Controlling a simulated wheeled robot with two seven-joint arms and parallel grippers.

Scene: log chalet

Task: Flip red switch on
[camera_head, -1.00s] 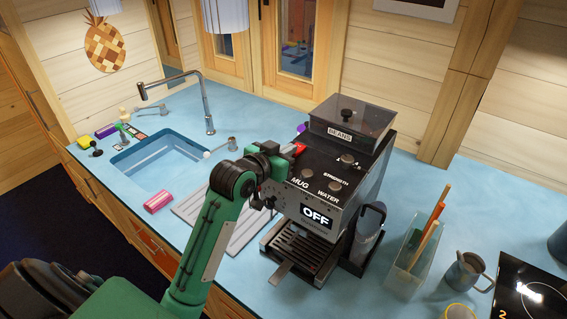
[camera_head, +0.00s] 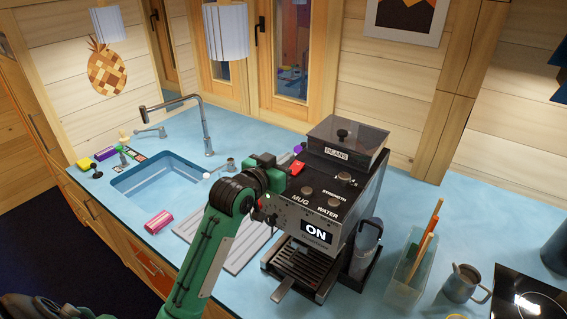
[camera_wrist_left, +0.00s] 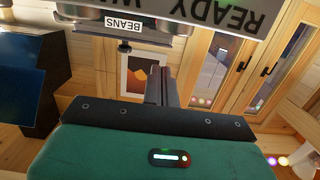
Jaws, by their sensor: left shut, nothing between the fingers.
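The black coffee machine (camera_head: 318,203) stands on the blue counter, and its front display (camera_head: 316,234) reads ON. The red switch (camera_head: 297,167) is on the machine's top left edge. My left gripper (camera_head: 283,166) is right beside the switch; whether it touches it I cannot tell. In the left wrist view the left fingers (camera_wrist_left: 160,84) are together with nothing between them, below a panel (camera_wrist_left: 205,14) lettered "READY W". The switch is not visible there. My right gripper is not in view.
A sink (camera_head: 157,177) with a tall faucet (camera_head: 204,125) lies to the left. A pink sponge (camera_head: 158,221) lies on the counter near it. To the machine's right stand a clear container (camera_head: 408,262) with sticks and a mug (camera_head: 462,283).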

